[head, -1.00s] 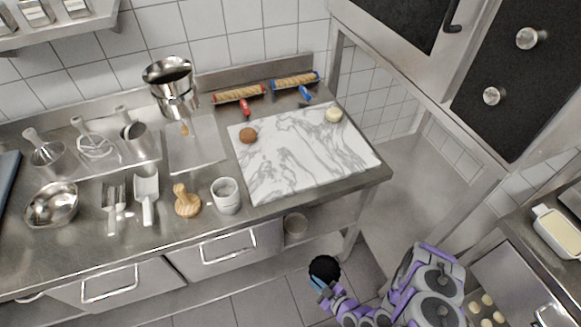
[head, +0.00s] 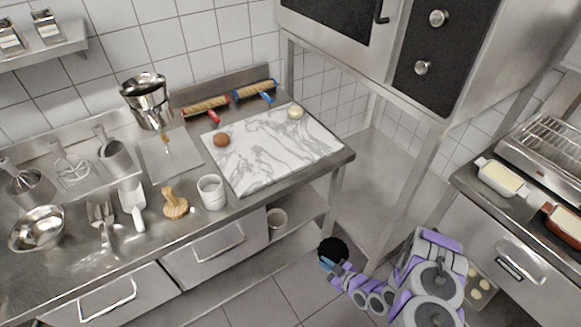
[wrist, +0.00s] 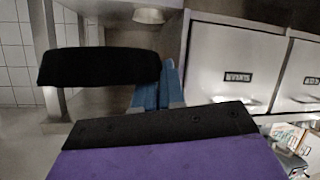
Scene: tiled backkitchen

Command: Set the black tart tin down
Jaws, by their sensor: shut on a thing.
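The black tart tin (head: 333,250) is at the end of my arm in the head view, held above the tiled floor in front of the steel worktable. In the wrist view the tin (wrist: 98,67) shows as a dark, roughly level band on the left. My gripper (wrist: 168,82) has blue fingers shut at the tin's right end in that view. In the head view my gripper (head: 326,264) is small and partly hidden by the tin. No surface touches the tin from below.
A white marble board (head: 270,150) lies on the worktable (head: 130,255), mostly bare, with a brown ball (head: 221,140) and a pale round item (head: 295,112) on it. A white cup (head: 211,192) and wooden press (head: 175,204) stand left of it. Another counter (head: 500,215) is at right.

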